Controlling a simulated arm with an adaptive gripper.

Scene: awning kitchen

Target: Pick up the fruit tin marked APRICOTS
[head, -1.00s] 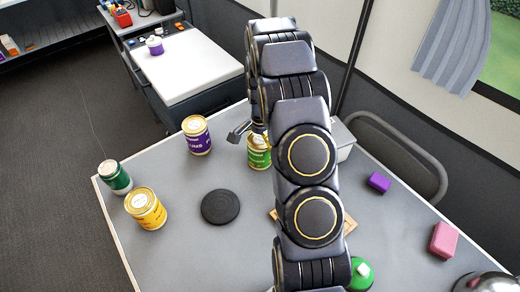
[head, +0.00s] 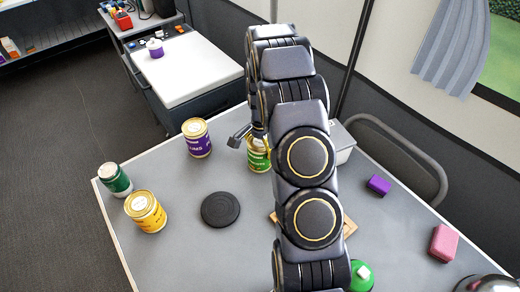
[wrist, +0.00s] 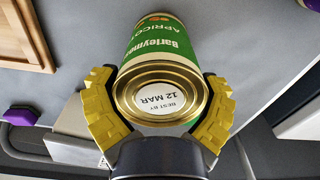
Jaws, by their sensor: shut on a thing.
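The green tin (wrist: 155,48) in the wrist view reads APRICOTS, with a gold rim and a round white label stamped 12 MAR on its lid. My gripper (wrist: 160,95) has its yellow fingers on both sides of the tin, shut on it near the lid end. In the head view the green tin (head: 257,158) is at the table's far side, partly hidden behind my arm. One finger shows at its left. I cannot tell whether its base is off the table.
A purple-labelled tin (head: 197,140) stands left of the green one. A yellow tin (head: 146,212) and a dark green tin (head: 115,180) stand near the left edge, beside a black disc (head: 220,209). A grey box (head: 343,143), purple block (head: 378,185) and pink block (head: 443,242) are at right.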

